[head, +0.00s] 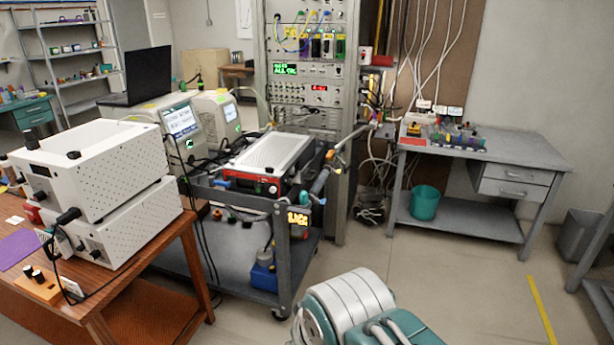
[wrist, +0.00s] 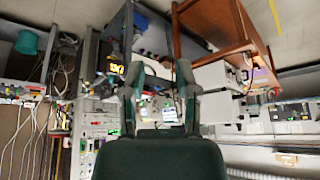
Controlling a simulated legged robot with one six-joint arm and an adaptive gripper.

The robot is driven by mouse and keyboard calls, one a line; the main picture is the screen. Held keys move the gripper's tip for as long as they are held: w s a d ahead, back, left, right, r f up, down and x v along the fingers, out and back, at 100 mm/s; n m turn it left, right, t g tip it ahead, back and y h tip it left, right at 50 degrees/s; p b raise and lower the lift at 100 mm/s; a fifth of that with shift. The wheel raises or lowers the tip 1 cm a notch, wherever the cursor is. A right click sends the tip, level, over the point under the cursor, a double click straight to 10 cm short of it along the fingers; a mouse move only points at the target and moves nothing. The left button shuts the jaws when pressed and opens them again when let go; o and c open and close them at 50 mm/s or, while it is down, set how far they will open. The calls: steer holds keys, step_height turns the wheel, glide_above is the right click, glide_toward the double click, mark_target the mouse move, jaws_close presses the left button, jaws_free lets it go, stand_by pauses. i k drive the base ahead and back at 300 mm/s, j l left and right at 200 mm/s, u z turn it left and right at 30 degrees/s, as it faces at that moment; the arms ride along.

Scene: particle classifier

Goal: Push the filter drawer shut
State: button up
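I cannot make out a filter drawer for certain in either view. Two white vented boxes (head: 95,165) are stacked on the wooden table at the left. The screen instruments (wrist: 168,113) show beyond the fingers. My gripper is clear of everything, as far as I can see.
The grey cart (head: 240,200) stands beside the wooden table (head: 150,258). Behind it is a tall equipment rack (head: 308,115). A grey workbench (head: 490,150) with drawers stands at the right, a teal bin (head: 425,202) on its lower shelf.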

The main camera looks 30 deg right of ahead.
mark_target(298, 178)
steer(key=i+l+z, duration=0.1)
steer(key=i+l, duration=0.5)
steer(key=i+l+z, duration=0.1)
steer(key=i+l, duration=0.45)
steer(key=i, duration=0.2)
steer(key=i+l+z, duration=0.1)
steer(key=i+l, duration=0.4)
steer(key=i, duration=0.2)
